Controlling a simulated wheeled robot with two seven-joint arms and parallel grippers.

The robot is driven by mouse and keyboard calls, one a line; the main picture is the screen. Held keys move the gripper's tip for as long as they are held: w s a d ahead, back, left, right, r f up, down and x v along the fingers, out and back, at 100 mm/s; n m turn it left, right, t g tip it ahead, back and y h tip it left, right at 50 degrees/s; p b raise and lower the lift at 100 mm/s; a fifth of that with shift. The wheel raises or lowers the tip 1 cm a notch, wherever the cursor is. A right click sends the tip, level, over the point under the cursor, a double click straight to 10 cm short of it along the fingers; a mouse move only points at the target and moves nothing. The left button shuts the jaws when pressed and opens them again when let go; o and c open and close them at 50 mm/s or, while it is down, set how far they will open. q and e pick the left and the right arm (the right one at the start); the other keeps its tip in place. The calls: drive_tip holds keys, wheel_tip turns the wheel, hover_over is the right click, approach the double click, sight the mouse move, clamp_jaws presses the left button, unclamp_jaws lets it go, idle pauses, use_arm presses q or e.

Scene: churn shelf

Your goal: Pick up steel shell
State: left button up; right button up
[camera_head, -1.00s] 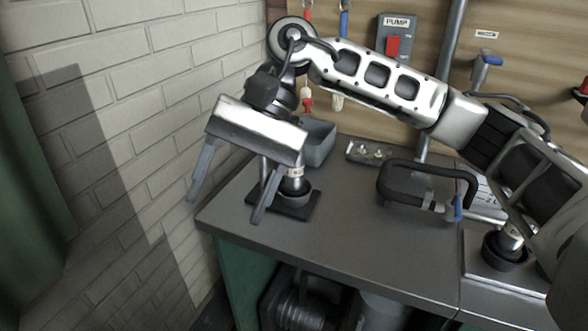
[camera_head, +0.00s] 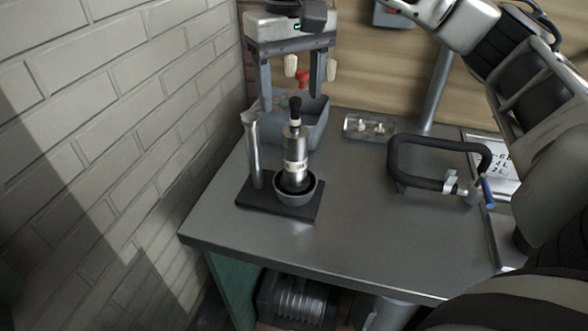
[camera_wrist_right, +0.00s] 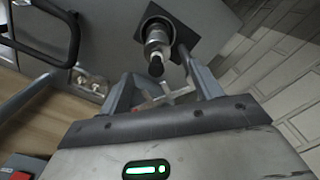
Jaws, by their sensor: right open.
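The steel shell (camera_head: 296,150) is a shiny metal cylinder with a pale label band and a black knob on top. It stands upright in a dark round cup (camera_head: 296,186) on a black base plate (camera_head: 262,206), beside a thin metal post (camera_head: 255,150). My right gripper (camera_head: 291,88) is open and empty, fingers pointing down, above and behind the shell in the head view. In the right wrist view the shell (camera_wrist_right: 158,42) lies beyond the open fingers (camera_wrist_right: 157,68), apart from them, with the post's crosspiece nearer. My left gripper is not in view.
A grey bin (camera_head: 312,128) stands behind the shell. The brick wall (camera_head: 110,120) is close left. The bench front is clear.

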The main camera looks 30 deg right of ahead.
sight(295, 114)
drive_tip(key=f, duration=0.3)
drive_tip(key=f+p, duration=0.1)
drive_tip(key=f, duration=0.3)
drive_tip(key=shift+s+d+f, duration=0.1)
drive_tip(key=shift+s+d, duration=0.1)
clamp_jaws()
